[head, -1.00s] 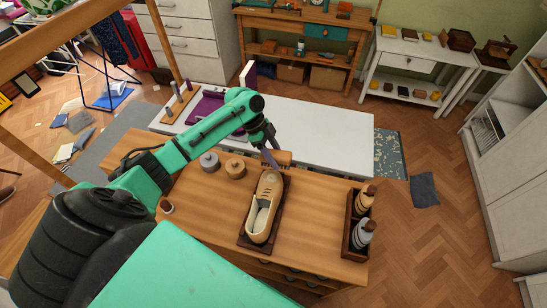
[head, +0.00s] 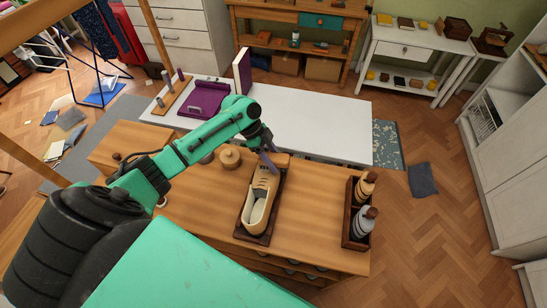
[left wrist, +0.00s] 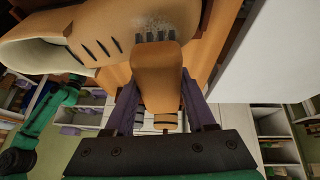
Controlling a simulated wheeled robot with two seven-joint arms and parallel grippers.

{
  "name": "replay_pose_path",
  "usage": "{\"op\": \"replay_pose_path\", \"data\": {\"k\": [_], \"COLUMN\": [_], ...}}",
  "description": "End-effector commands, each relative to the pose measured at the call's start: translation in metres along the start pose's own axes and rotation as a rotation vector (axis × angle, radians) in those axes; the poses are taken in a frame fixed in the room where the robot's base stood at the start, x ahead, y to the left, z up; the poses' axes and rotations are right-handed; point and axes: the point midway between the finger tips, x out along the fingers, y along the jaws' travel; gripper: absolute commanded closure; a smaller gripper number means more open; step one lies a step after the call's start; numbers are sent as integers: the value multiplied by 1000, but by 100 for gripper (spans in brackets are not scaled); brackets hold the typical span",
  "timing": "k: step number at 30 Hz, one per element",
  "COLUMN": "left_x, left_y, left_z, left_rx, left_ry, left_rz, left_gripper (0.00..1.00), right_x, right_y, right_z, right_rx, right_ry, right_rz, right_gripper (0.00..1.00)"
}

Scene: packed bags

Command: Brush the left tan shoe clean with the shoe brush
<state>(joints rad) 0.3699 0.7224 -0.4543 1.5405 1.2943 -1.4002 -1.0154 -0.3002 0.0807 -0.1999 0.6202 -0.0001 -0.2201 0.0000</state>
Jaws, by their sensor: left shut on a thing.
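A tan shoe (head: 257,208) lies on a dark brown board (head: 243,236) on the wooden cabinet top, its toe pointing away from me. It fills the upper left of the left wrist view (left wrist: 100,28), with a grey dusty patch on its surface. My left gripper (head: 270,160) is at the toe end, shut on the shoe brush. The brush has an orange-brown wooden body (left wrist: 157,72) between the fingers, and its dark bristles meet the shoe at the dusty patch. In the head view the gripper partly hides the brush. My right gripper is not in view.
A round wooden-topped tin (head: 230,157) stands left of the shoe; a grey tin is partly hidden by my arm. A dark crate (head: 347,228) with bottles stands at right. A white table (head: 310,115) lies beyond. The cabinet top between shoe and crate is clear.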

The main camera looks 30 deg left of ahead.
Motion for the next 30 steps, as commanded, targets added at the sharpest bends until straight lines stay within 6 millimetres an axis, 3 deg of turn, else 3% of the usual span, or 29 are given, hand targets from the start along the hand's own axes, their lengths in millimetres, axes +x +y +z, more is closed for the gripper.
{"op": "replay_pose_path", "data": {"k": [30], "left_x": [12], "left_y": [0], "left_z": [5], "left_rx": [0], "left_ry": [1], "left_rz": [1], "left_gripper": [100], "right_x": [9], "right_y": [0], "right_z": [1], "right_rx": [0], "right_ry": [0], "right_rz": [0], "right_gripper": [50]}}
